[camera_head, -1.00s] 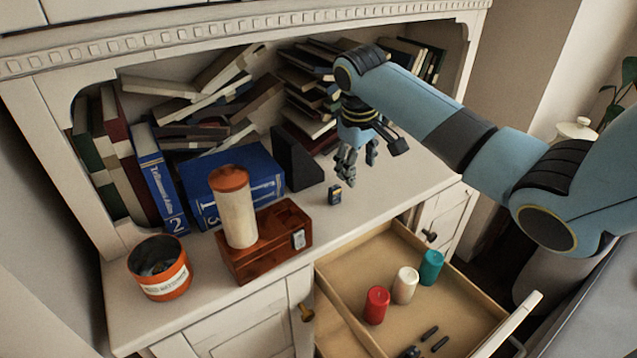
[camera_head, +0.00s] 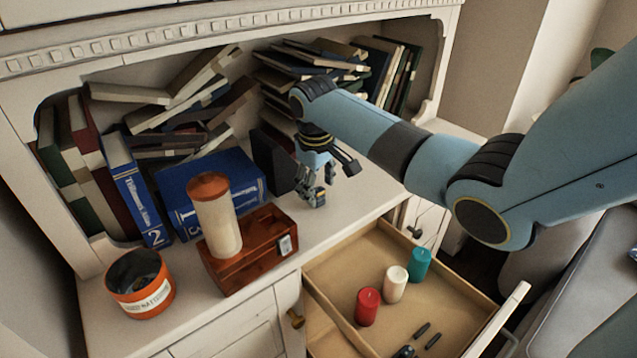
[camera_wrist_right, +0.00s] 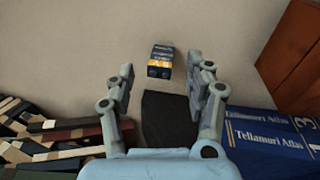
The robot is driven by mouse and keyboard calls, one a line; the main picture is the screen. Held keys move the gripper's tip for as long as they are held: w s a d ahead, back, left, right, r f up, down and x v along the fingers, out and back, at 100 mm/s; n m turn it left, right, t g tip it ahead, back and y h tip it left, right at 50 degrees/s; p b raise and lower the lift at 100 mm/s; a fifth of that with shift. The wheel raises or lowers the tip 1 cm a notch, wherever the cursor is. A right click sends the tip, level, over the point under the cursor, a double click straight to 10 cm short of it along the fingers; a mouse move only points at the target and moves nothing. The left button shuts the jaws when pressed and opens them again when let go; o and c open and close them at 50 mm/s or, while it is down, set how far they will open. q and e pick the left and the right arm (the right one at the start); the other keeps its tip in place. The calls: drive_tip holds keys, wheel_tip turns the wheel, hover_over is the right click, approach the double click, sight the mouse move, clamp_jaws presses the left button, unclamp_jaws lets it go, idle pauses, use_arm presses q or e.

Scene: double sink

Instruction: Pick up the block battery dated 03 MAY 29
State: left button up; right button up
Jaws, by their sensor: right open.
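A small dark block battery (camera_wrist_right: 160,62) with an orange-yellow band stands on the pale cabinet top in the right wrist view. Its terminal end faces the camera; no date can be read. In the head view it is mostly or wholly hidden by my right gripper. My right gripper (camera_head: 314,188) is open and points down at the cabinet top. In the wrist view its two fingers stand either side of the battery's line, with the battery between and just beyond the tips (camera_wrist_right: 162,75). I see no contact. My left gripper is not in view.
A wooden box (camera_head: 262,250) with a cream cylinder (camera_head: 216,225) and an orange tin (camera_head: 140,300) are left. An open drawer (camera_head: 345,250) holds red, white and teal candles.

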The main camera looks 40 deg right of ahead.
drive_tip(key=shift+f, duration=0.25)
clamp_jaws()
drive_tip(key=shift+r, duration=0.15)
